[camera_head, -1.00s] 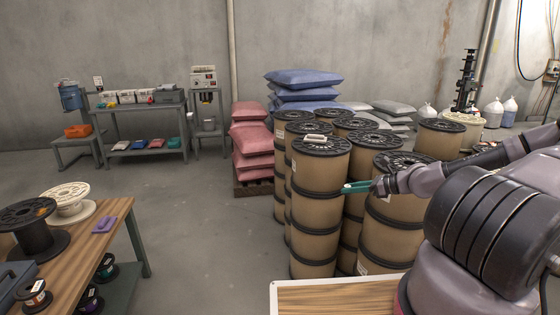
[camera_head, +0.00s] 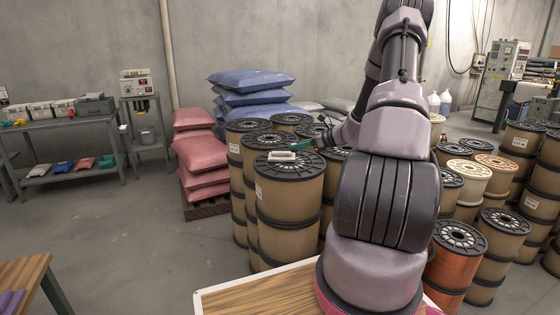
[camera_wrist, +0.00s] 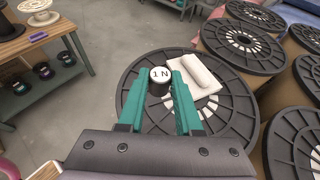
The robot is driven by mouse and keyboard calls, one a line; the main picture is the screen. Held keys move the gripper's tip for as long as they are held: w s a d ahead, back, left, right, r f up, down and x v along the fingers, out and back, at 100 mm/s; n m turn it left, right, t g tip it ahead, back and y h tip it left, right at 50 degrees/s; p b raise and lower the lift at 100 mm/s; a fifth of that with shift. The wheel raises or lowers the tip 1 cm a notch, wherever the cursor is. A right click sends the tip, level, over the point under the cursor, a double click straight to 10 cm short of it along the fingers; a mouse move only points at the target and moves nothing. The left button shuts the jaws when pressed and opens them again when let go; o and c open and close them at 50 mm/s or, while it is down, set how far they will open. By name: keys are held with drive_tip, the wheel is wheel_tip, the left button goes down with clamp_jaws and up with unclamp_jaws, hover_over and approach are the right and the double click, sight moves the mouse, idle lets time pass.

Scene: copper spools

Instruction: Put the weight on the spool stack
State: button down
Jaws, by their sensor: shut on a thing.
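The weight (camera_wrist: 161,81) is a small dark cylinder with a white top marked "1 N". It sits between the teal fingertips of my gripper (camera_wrist: 161,92) in the wrist view, and my gripper is shut on it. Below it is the black flange of the nearest spool stack (camera_wrist: 143,72). In the head view my gripper (camera_head: 298,146) is by the far right part of that stack's top (camera_head: 290,205). The weight cannot be made out there. I cannot tell whether the weight touches the flange.
A white handle-like block (camera_head: 282,156) lies on the same stack's top, close beside the weight in the wrist view (camera_wrist: 198,75). Other spool stacks (camera_head: 467,245) crowd around. Pink sacks (camera_head: 199,153) stand left. A wooden bench top (camera_head: 240,298) is in front; open floor lies left.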

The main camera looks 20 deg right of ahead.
sight(297, 170)
drive_tip(key=shift+w+d+r, duration=0.15)
drive_tip(key=shift+w+r, duration=0.25)
drive_tip(key=shift+r, duration=0.25)
wheel_tip(297, 170, down, 10)
drive_tip(key=shift+w+r, duration=0.15)
drive_tip(key=shift+r, duration=0.1)
drive_tip(key=c, duration=0.6)
unclamp_jaws()
